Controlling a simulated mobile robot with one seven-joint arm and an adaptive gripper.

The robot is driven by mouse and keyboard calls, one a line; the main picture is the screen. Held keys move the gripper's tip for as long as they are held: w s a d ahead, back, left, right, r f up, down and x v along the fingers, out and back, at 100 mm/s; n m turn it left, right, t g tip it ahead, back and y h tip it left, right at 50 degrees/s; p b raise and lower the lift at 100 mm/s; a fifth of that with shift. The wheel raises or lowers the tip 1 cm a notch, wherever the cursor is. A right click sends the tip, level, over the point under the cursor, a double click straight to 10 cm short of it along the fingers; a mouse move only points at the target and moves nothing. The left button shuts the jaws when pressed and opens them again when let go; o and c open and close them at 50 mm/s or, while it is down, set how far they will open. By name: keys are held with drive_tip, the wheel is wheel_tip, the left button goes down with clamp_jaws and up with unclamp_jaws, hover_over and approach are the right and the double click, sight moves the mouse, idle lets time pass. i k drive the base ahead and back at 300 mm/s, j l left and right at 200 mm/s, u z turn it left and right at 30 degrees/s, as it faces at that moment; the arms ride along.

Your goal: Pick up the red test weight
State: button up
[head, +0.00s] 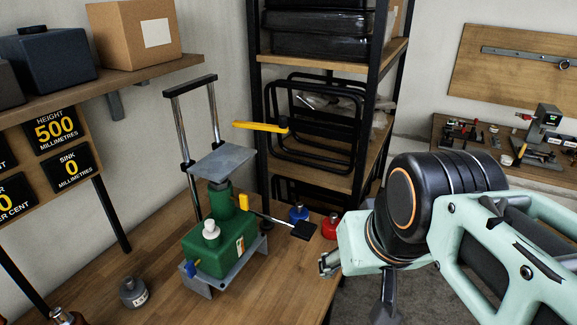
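A red test weight (331,227) stands on the wooden bench top near its right edge, in the right middle of the head view. It is small and knob-topped, and appears upright. Only a small metallic part of the gripper shows. I cannot tell whether its fingers are open or shut, and I see nothing held in it.
A blue weight (298,213) stands just left of the red one. A green device (222,248) with a metal plate, yellow lever and black pad is further left. A grey weight (133,292) is at front left. A black-framed shelf rack (375,90) stands behind.

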sight(329, 225)
drive_tip(key=z, duration=0.2)
drive_tip(key=u, duration=0.55)
drive_tip(key=i+l+u, duration=0.15)
drive_tip(key=l+u, duration=0.2)
drive_tip(key=i+l+u, duration=0.1)
drive_tip(key=l+u, duration=0.25)
drive_tip(key=i+l+u, duration=0.1)
drive_tip(key=l+u, duration=0.15)
drive_tip(key=l, duration=0.45)
